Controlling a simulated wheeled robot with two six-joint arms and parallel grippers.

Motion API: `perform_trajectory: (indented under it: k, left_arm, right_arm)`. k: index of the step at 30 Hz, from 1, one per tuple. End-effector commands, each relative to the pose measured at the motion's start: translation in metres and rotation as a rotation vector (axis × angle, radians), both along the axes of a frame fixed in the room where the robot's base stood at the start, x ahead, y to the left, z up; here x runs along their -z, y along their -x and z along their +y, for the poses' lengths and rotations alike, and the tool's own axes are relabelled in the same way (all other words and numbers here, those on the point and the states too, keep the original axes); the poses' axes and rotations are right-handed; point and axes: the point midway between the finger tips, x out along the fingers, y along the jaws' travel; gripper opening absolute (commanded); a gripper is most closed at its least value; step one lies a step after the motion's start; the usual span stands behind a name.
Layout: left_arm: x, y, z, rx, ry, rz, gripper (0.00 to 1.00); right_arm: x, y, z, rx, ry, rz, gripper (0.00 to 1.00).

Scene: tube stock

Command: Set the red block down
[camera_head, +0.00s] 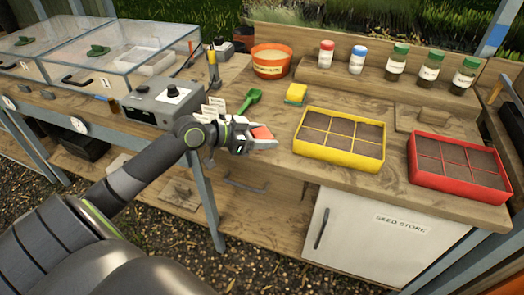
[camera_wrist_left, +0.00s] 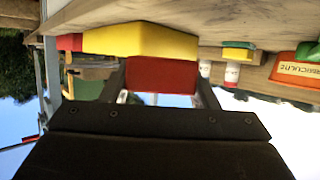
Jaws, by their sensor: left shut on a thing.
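My left gripper (camera_head: 266,142) is shut on the red block (camera_head: 262,132), at the front part of the wooden bench, left of the yellow seed tray (camera_head: 338,164). In the left wrist view, which looks upside down, the red block (camera_wrist_left: 160,75) sits between the two fingers (camera_wrist_left: 160,88). Whether the block touches the bench top cannot be told. My right gripper is in neither view.
A green scoop (camera_head: 248,101), a yellow and green sponge (camera_head: 296,93) and an orange pot (camera_head: 271,61) stand behind the gripper. A grey box (camera_head: 165,104) is to its left. A red seed tray (camera_head: 459,166) is further right.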

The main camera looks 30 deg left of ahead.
Motion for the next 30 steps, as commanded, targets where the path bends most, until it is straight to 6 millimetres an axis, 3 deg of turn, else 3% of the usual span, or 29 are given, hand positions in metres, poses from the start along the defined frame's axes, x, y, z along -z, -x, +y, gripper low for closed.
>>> perform_trajectory:
  k: [11,23,24,28,30]
  left_arm:
    - [0.045,0.0,0.0,-0.001,0.001,0.002,0.32]
    - [0.051,0.0,0.0,0.001,-0.002,-0.001,0.32]
    - [0.05,0.0,0.0,0.001,-0.002,-0.001,0.58]
    - [0.05,0.0,0.0,0.001,-0.002,0.0,0.75]
    - [0.05,0.0,0.0,0.001,-0.002,0.0,0.76]
  right_arm:
    - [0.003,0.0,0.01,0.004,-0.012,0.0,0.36]
    - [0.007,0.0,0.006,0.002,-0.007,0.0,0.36]
    - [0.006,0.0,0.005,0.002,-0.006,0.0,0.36]
    - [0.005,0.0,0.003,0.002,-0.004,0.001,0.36]
    - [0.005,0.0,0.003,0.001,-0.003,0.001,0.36]
